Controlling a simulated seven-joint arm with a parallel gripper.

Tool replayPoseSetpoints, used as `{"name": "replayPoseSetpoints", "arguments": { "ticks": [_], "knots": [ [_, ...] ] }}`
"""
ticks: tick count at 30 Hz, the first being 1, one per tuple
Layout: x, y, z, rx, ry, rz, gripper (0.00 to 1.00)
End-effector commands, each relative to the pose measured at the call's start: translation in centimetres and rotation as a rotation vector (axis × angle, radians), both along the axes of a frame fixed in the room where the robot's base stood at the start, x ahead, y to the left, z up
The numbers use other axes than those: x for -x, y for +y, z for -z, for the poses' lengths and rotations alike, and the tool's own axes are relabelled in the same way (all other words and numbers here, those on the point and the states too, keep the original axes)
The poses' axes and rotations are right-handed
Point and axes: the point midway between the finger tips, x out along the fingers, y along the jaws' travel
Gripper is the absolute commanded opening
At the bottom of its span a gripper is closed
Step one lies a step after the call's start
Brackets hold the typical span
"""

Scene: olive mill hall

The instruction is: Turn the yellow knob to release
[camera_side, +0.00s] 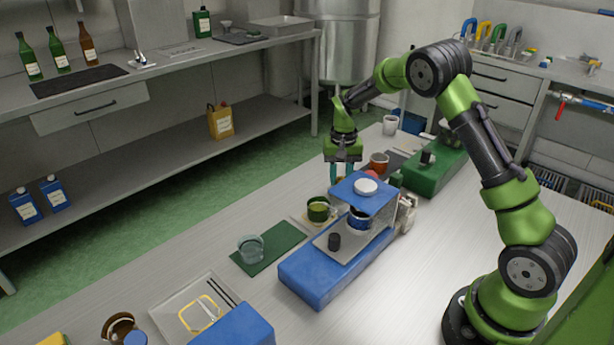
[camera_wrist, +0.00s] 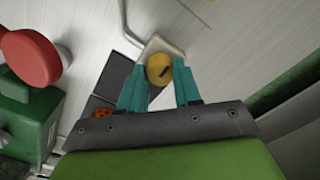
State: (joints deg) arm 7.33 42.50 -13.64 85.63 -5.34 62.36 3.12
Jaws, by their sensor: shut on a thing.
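The yellow knob (camera_wrist: 159,68) is round with a dark mark on its face, and sits on a pale beige mount (camera_wrist: 163,43) in the wrist view. My gripper (camera_wrist: 160,75) has its two teal fingers on either side of the knob, shut on it. In the side view my gripper (camera_side: 346,174) points down behind the blue machine (camera_side: 326,268). The knob cannot be made out there.
In the wrist view a red round button (camera_wrist: 30,57) on a green housing (camera_wrist: 28,122) stands left of my fingers.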

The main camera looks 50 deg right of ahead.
Motion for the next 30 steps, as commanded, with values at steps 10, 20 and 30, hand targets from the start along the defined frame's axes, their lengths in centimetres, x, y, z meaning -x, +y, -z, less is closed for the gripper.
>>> {"name": "replayPoseSetpoints", "arguments": {
  "ticks": [10,20,30],
  "knots": [
    [0.0,-0.1,-0.1,0.002,-0.002,-0.006,0.02],
    [0.0,0.0,-0.1,0.001,-0.001,-0.005,0.58],
    [-0.1,0.0,-1.6,0.001,-0.004,-0.004,0.58]
  ]
}}
